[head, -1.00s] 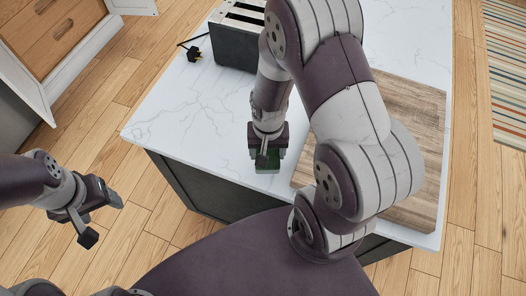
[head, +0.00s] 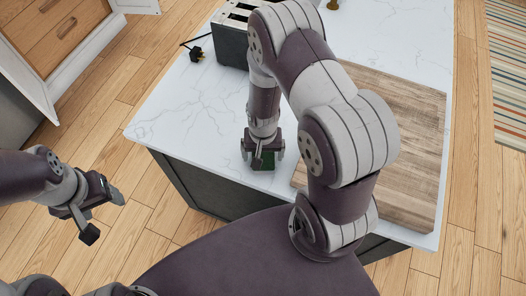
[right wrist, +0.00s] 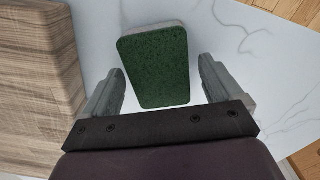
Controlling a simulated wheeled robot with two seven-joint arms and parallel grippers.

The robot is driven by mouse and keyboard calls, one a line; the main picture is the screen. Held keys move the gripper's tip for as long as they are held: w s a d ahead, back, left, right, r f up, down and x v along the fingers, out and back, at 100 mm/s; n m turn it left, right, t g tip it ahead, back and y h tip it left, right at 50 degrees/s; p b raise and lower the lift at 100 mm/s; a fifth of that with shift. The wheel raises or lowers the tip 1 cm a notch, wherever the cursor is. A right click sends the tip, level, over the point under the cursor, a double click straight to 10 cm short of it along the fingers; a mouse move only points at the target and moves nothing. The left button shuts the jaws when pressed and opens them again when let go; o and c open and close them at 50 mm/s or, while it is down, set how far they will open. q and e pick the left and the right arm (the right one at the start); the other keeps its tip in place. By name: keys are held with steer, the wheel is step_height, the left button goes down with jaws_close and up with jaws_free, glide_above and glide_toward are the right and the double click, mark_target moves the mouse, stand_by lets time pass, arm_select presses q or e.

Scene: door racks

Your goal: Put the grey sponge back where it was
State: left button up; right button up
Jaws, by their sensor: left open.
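The sponge shows a dark green face with a light grey layer along its far edge in the right wrist view (right wrist: 156,68). In the head view a small dark green part of it (head: 264,162) shows at the worktop's front edge. My right gripper (head: 262,154) is over it, with its two fingers spread on either side. In the right wrist view gaps show between the sponge and both fingers of the right gripper (right wrist: 160,88). Whether it rests flat on the worktop is hard to tell. My left gripper (head: 103,215) is open and empty, left of the counter, above the floor.
The white marble worktop (head: 190,120) is clear to the left of the sponge. A wooden board (head: 405,120) lies to the right, partly behind my right arm. A toaster (head: 232,45) with a black plug (head: 196,54) stands at the back.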

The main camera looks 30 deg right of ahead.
mark_target(263, 155)
steer(key=shift+r, duration=0.3)
steer(key=s+a+r+n, duration=0.1)
steer(key=s+r+n, duration=0.1)
steer(key=r, duration=0.6)
steer(key=s+a+r+n+t+b, duration=0.1)
steer(key=s+r+n, duration=0.1)
steer(key=r, duration=0.7)
steer(key=shift+s+a+r+n, duration=0.2)
steer(key=shift+n, duration=0.6)
step_height(263, 155, down, 3)
steer(key=b, duration=0.3)
steer(key=shift+w+f+b, duration=0.1)
steer(key=shift+b, duration=0.2)
